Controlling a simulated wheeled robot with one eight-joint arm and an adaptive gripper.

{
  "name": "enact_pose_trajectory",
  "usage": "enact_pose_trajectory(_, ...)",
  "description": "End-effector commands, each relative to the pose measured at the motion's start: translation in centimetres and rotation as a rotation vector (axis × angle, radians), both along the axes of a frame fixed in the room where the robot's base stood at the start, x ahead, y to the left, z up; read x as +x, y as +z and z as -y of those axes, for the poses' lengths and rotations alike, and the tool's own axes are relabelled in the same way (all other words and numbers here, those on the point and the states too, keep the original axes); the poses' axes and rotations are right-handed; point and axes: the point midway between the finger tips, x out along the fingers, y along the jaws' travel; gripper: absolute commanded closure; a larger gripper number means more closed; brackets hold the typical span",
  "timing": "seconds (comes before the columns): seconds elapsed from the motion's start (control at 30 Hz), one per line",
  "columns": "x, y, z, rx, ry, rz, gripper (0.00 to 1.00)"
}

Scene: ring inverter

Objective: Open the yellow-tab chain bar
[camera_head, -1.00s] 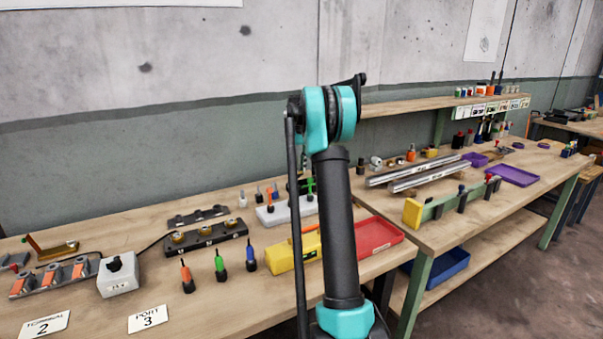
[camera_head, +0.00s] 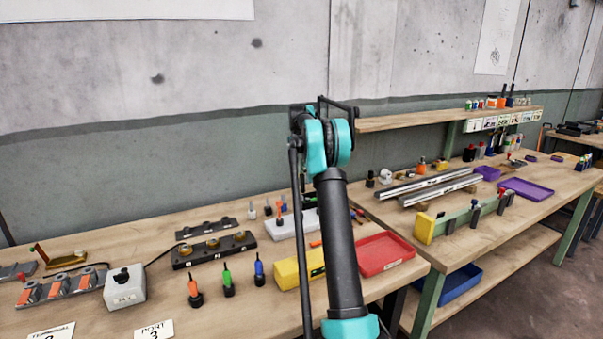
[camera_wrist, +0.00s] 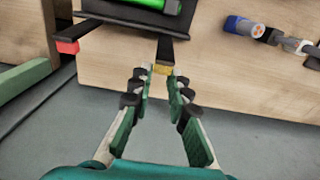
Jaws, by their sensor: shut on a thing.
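In the wrist view, the yellow tab (camera_wrist: 162,70) sits at the near end of a dark bar (camera_wrist: 165,49) that sticks out past the wooden table edge. My gripper (camera_wrist: 161,71) has its fingertips on both sides of the yellow tab and is shut on it. A second dark bar with a red tab (camera_wrist: 67,47) is to the left, apart from my gripper. A black holder with a bright green part (camera_wrist: 145,15) is beyond the bars, cut off by the frame. In the head view my arm hides the gripper, and I cannot make out the yellow tab.
In the wrist view a blue-ended cylinder (camera_wrist: 245,27) lies on the table at right. In the head view a red tray (camera_head: 385,253), a yellow block (camera_head: 290,273) and several screwdrivers (camera_head: 228,281) are on the near table. The grey floor (camera_head: 510,305) is clear at right.

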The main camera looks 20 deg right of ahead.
Motion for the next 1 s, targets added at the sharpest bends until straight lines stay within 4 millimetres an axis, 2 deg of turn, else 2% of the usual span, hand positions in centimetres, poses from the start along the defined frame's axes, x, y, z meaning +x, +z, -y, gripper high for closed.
enact_pose_trajectory(0.3, 1.3, -0.7, -0.3, 0.001, 0.001, 0.005, 1.00)
enact_pose_trajectory(0.87, 1.6, -0.9, -0.5, 0.002, 0.002, 0.006, 1.00)
enact_pose_trajectory(0.9, 1.6, -0.9, -0.5, 0.002, 0.002, 0.006, 0.83)
enact_pose_trajectory(1.0, 1.6, -0.9, -0.4, 0.002, 0.002, 0.005, 0.71)
